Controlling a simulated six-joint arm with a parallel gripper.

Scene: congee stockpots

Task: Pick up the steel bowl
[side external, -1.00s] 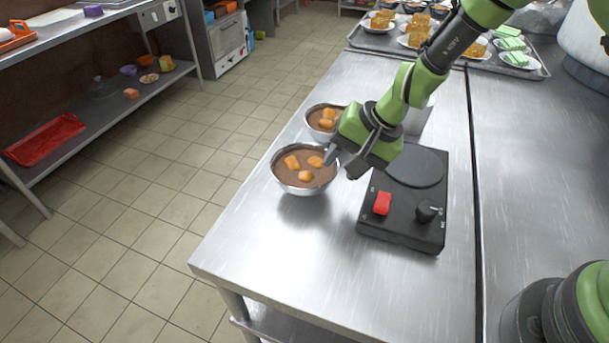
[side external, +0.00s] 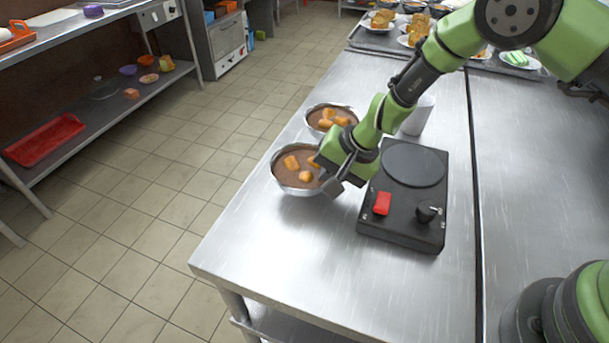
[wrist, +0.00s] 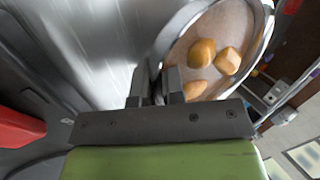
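The near steel bowl (side external: 301,191) stands upright on the steel table, filled with brown liquid and orange-brown chunks. A second steel bowl (side external: 332,118) with similar contents stands just behind it. My gripper (side external: 330,176) is at the right rim of the near bowl and covers part of that rim. In the wrist view, the fingers of my gripper (wrist: 156,87) are apart, and the rim of the bowl (wrist: 262,38) runs down into the gap between them. I cannot tell whether either finger touches the wall.
A black hot plate unit (side external: 402,215) with a red switch and a dark knob stands close to the right of my gripper. A pale cup (side external: 418,116) stands behind it. Trays with plated food (side external: 405,38) fill the far end. The front of the table is clear.

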